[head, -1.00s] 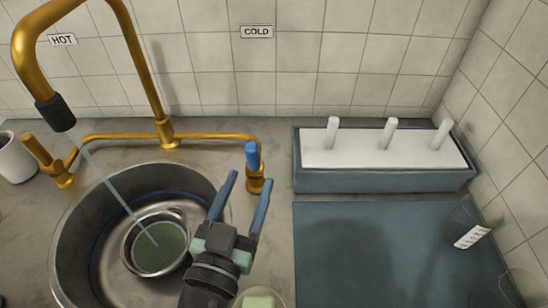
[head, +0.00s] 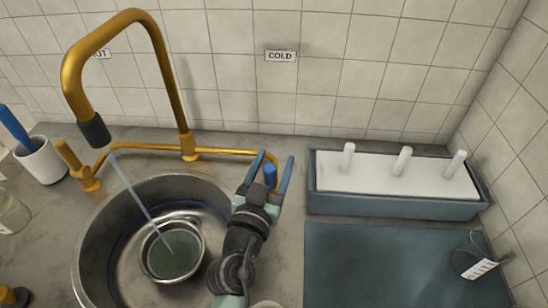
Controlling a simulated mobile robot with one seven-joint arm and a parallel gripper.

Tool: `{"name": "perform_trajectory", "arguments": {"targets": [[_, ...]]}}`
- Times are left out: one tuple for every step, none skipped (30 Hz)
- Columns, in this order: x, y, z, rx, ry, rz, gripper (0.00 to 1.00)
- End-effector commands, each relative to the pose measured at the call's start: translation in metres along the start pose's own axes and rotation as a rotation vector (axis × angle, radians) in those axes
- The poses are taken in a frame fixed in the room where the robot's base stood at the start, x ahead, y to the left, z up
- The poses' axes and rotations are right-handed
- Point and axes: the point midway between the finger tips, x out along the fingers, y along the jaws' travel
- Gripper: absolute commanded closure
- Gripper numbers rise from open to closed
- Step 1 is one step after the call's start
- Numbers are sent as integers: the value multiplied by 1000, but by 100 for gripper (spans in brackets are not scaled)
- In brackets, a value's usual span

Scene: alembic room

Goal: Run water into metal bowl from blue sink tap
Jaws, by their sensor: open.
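The gold tap (head: 96,130) arches over the round metal sink (head: 92,240), and a stream of water (head: 133,190) runs from its dark nozzle. The stream falls into the metal bowl (head: 151,262) on the sink floor, which holds greenish water. The blue tap handle (head: 269,176) stands at the right end of the gold pipe, below the COLD label (head: 281,56). My gripper (head: 273,170) is open, with one finger on each side of the blue handle; I cannot tell whether they touch it. The handle's gold base is mostly hidden behind the gripper.
A gold handle (head: 67,152) stands at the left, near a white cup (head: 40,162) holding a blue item. A blue-grey rack (head: 400,204) with white pegs is at right, behind a dark mat (head: 365,270). A clear glass (head: 478,258) stands on the mat.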

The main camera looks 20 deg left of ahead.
Motion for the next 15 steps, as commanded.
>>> {"name": "perform_trajectory", "arguments": {"targets": [[2,0,-1,0,0,0,39],[3,0,0,0,0,0,39],[4,0,0,0,-1,0,39],[5,0,0,0,-1,0,39],[5,0,0,0,-1,0,39],[5,0,0,0,-1,0,39],[5,0,0,0,-1,0,39],[5,0,0,0,-1,0,39],[5,0,0,0,-1,0,39],[5,0,0,0,-1,0,39],[5,0,0,0,-1,0,41],[5,0,0,0,-1,0,48],[5,0,0,0,-1,1,54],[5,0,0,0,-1,0,59],[5,0,0,0,-1,0,66]]}}
